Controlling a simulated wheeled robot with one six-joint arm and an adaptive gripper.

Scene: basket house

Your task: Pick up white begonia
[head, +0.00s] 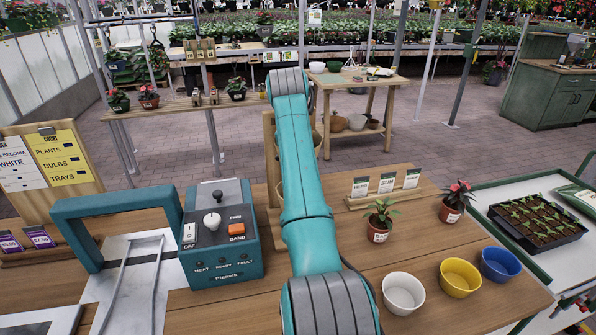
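No plant with white flowers can be made out. A small plant in a terracotta pot with a white label (379,230) stands on the wooden table right of my arm; its leaves are green with a little red. A second labelled pot (452,212) stands farther right, with a pinkish-red plant. The labels are too small to read. At the left, a white card (18,165) shows "BEGONIA" and "WHITE". My arm rises through the middle of the view, left of both pots. My gripper does not show.
White (403,293), yellow (460,278) and blue (500,264) pots stand at the table's front right. A seedling tray (538,222) lies farther right. A teal machine (220,235) stands left of my arm. A card rack (385,194) stands behind the plants.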

